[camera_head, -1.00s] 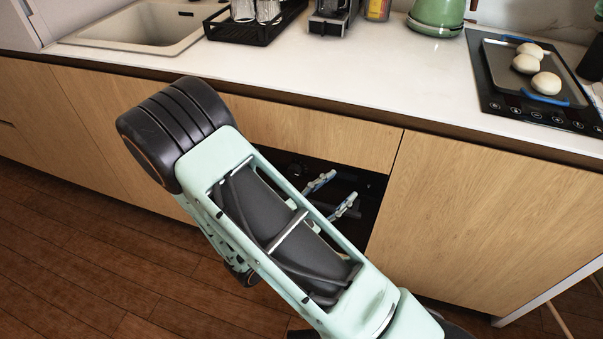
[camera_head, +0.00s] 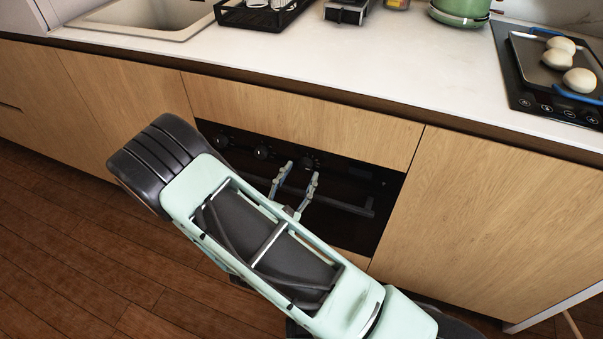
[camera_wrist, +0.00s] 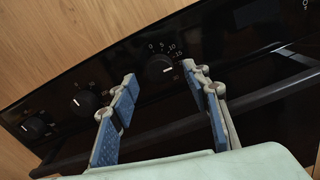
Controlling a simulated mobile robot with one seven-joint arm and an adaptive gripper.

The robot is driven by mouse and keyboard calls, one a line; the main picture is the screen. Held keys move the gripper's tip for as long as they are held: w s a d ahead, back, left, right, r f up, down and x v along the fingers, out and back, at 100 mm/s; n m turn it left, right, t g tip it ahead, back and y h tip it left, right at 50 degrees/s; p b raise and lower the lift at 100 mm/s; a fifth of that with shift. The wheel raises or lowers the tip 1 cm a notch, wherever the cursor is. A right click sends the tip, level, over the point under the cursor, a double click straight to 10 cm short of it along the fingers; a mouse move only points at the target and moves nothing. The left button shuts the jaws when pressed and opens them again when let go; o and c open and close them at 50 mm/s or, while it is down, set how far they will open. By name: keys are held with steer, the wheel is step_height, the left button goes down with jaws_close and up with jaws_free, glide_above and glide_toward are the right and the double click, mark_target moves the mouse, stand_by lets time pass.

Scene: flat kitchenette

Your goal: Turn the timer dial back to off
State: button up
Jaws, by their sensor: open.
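The timer dial (camera_wrist: 159,67) is a round black knob with a white mark, on the black oven panel in the wrist view. White numbers 0, 5, 10 and 15 run around its upper edge, and the white mark points to the right, away from the 0. My gripper (camera_wrist: 160,76) is open and empty, with its blue-padded fingers on either side of the dial in the picture. I cannot tell how far the tips are from the panel. The head view shows the dial (camera_head: 308,161) just beyond my fingertips (camera_head: 302,168).
Two more knobs (camera_wrist: 85,102) (camera_wrist: 34,128) sit to the left on the panel. The oven handle bar (camera_wrist: 265,95) runs below the dials, behind my fingers. The counter (camera_head: 330,60) overhangs above, with wooden fronts around the oven.

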steer(key=shift+x, duration=0.9)
steer(key=shift+c, duration=0.6)
steer(key=c, duration=1)
steer(key=shift+c, duration=0.2)
steer(key=n+p, duration=0.3)
steer(key=n, duration=0.1)
steer(key=shift+s+r+n, duration=0.1)
steer(key=shift+r+n, duration=0.05)
steer(key=shift+n, duration=0.25)
steer(key=n+p, duration=0.3)
steer(key=n, duration=0.2)
steer(key=n+p, duration=0.2)
steer(key=n, duration=0.3)
steer(key=shift+n, duration=0.4)
steer(key=n+p, duration=0.1)
steer(key=n, duration=0.3)
steer(key=shift+d, duration=0.1)
